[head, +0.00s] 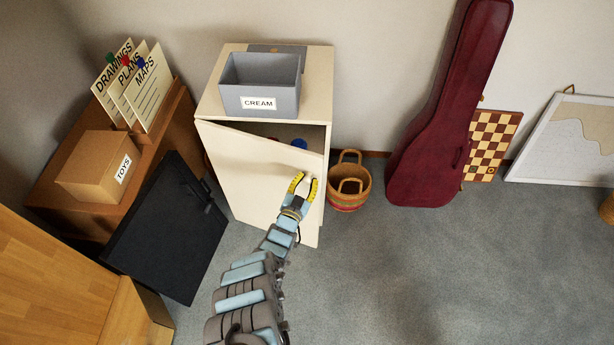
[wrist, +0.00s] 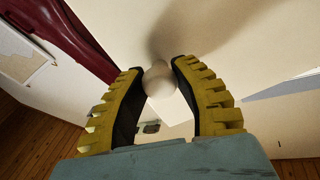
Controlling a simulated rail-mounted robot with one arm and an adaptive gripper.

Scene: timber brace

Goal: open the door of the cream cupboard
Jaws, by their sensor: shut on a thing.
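The cream cupboard (head: 318,98) stands against the wall, with a grey box labelled CREAM (head: 262,90) on its top. Its door (head: 250,165) is partly open: a dark gap shows along its top edge, wider toward the right, and a small blue thing (head: 299,144) shows inside. My gripper (head: 304,182) is at the right part of the door's front. In the wrist view its yellow fingers are shut on a round pale knob (wrist: 159,80) on the door. The rest of the cupboard's inside is hidden by the door.
A black flat case (head: 165,230) leans close to the left of the cupboard, by a brown cabinet with a TOYS box (head: 95,165). A woven basket (head: 348,186) stands close to the right. A red guitar case (head: 440,130) leans on the wall. The grey floor (head: 430,270) at front right is clear.

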